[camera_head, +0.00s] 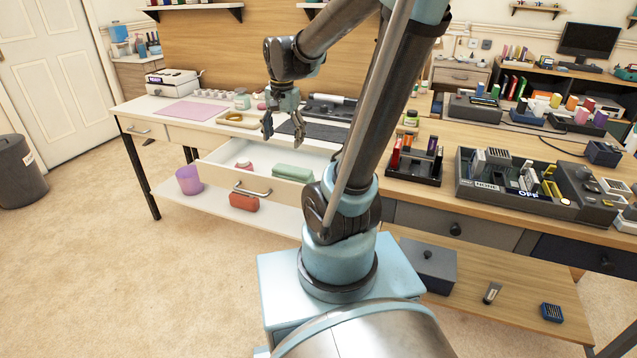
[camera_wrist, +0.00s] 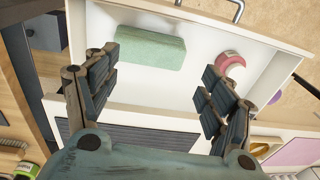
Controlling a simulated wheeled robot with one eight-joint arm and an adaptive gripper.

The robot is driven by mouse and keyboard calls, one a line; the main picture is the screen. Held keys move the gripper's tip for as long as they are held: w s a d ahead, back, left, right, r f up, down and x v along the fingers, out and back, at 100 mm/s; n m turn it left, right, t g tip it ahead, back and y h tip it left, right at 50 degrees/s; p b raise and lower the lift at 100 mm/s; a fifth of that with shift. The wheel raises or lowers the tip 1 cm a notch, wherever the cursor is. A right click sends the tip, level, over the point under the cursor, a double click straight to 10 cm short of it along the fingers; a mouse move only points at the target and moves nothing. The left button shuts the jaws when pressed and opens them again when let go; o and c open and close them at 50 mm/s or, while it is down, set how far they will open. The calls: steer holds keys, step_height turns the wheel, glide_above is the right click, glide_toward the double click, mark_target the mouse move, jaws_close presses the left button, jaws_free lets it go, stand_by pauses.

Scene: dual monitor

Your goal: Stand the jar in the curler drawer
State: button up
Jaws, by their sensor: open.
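An open white drawer (camera_head: 222,154) is pulled out under the white counter; it also fills much of the wrist view (camera_wrist: 178,88). Inside lie a pale green block (camera_head: 293,172) and a small pink and white rounded item (camera_wrist: 230,65). I cannot tell whether the pink item is a jar or a curler. A pale jar (camera_head: 241,98) stands on the counter behind the drawer. Another jar with a green label (camera_head: 411,118) stands at right on the wooden top. My gripper (camera_head: 284,136) points down above the drawer's back edge, fingers apart and empty.
A yellow-handled item (camera_head: 237,119) and pink mat (camera_head: 188,111) lie on the counter. A dark mat (camera_head: 322,130) is behind the gripper. A purple cup (camera_head: 189,180) and red case (camera_head: 244,202) sit on the lower shelf. The drawer's middle has bare floor.

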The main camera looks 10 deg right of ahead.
steer(key=s+d+f+n, duration=0.3)
steer(key=s+f, duration=0.1)
steer(key=s, duration=0.4)
steer(key=s+d+f+n+t, duration=0.1)
steer(key=s+d+f+n, duration=0.2)
steer(key=s, duration=0.5)
steer(key=shift+d+f+n, duration=0.4)
steer(key=shift+d+n, duration=0.15)
steer(key=shift+n, duration=0.15)
steer(key=shift+s, duration=0.1)
steer(key=shift+w+f, duration=0.2)
steer(key=shift+w, duration=0.25)
